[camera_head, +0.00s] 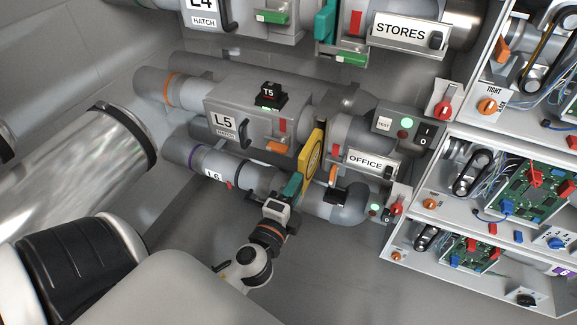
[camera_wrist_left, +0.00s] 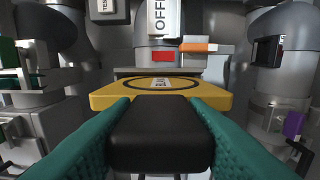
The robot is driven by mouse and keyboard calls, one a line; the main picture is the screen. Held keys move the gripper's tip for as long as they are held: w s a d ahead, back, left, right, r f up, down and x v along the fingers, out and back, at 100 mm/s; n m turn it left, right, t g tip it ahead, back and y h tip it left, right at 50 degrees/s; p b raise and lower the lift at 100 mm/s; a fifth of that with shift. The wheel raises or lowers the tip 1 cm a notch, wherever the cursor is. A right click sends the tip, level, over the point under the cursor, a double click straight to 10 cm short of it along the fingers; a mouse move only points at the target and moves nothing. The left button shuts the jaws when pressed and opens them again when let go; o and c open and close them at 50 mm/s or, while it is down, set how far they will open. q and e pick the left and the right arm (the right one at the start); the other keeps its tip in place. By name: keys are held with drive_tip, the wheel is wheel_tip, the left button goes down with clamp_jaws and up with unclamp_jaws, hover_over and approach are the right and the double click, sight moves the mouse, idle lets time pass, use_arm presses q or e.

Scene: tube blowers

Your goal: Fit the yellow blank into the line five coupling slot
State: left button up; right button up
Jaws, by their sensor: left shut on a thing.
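My left gripper (camera_head: 292,187) has teal fingers and is shut on the black handle (camera_wrist_left: 162,133) of the yellow blank (camera_head: 312,150). In the wrist view the blank (camera_wrist_left: 215,95) lies flat beyond the fingers, with a dark ring and a label on its face. In the head view it stands edge-up between the grey L5 hatch box (camera_head: 240,125) and the pipe with the OFFICE label (camera_head: 365,162). The line five coupling (camera_wrist_left: 190,72) is straight beyond the blank's far edge. I cannot tell whether that edge is inside the slot. My right gripper is out of view.
The L6 pipe (camera_head: 265,180) runs just below, close to my left gripper. An orange lever (camera_wrist_left: 198,47) and a red tab (camera_wrist_left: 163,56) sit by the coupling. Open electronics shelves (camera_head: 500,195) stand at the right. Open floor lies at the lower right.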

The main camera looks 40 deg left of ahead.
sight(313, 156)
use_arm(q)
drive_tip(key=x, duration=0.3)
drive_tip(key=shift+w+r+p, duration=0.1)
drive_tip(key=shift+w+p, duration=0.05)
drive_tip(key=shift+p, duration=0.25)
drive_tip(key=shift+p+x, duration=0.3)
drive_tip(key=shift+x, duration=0.95)
drive_tip(key=x, duration=0.3)
drive_tip(key=shift+w, duration=0.15)
drive_tip(key=shift+x, duration=1.15)
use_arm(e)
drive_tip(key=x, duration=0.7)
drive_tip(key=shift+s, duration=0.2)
use_arm(q)
drive_tip(key=shift+w, duration=0.15)
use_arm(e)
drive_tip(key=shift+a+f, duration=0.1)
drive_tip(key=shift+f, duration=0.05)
use_arm(q)
drive_tip(key=o, duration=1.2)
